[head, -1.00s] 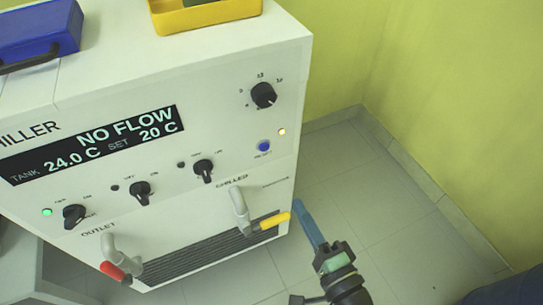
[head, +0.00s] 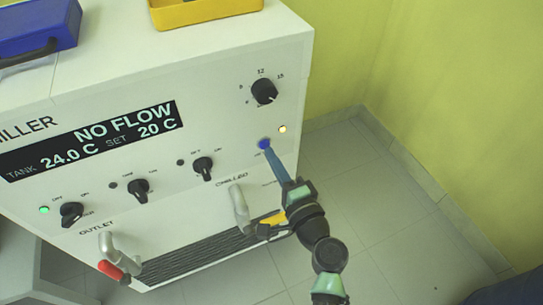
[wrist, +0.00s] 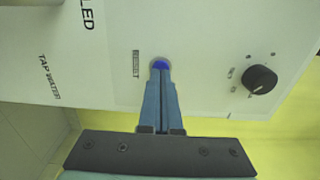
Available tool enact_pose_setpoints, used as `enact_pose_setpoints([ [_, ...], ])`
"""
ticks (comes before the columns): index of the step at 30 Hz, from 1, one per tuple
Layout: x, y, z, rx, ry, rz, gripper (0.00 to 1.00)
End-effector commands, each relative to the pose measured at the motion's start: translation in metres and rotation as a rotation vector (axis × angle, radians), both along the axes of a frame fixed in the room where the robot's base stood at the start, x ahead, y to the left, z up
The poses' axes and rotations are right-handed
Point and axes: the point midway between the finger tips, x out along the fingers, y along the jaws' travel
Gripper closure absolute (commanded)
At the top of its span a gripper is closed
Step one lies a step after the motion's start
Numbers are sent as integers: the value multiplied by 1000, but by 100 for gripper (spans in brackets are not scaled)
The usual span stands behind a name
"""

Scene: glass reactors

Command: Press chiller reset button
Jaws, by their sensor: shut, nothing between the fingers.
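The white chiller (head: 230,70) has a blue round reset button (head: 264,143) on the right of its front panel. The button also shows in the wrist view (wrist: 160,64), beside the "RESET" label. My gripper (head: 269,152) is shut and empty, its blue fingers pointing at the button. In both views the fingertips (wrist: 161,72) overlap the lower part of the button. They are at or very close to it; I cannot tell whether they touch or press it. The display (head: 95,140) reads "NO FLOW", tank 24.0 C, set 20 C.
A black knob (head: 264,91) is above the button, and an amber lamp (head: 282,129) is beside it. A yellow-handled valve (head: 240,208) is close to my arm. Another black knob (head: 203,168) is to the left. Open floor (head: 370,220) lies to the right.

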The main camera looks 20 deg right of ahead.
Motion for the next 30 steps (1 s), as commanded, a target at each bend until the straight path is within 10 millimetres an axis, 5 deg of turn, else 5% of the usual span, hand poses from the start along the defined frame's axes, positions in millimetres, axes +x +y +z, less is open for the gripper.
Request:
enact_pose_setpoints([
  [30,30,3,2,-4,-4,2,100],
])
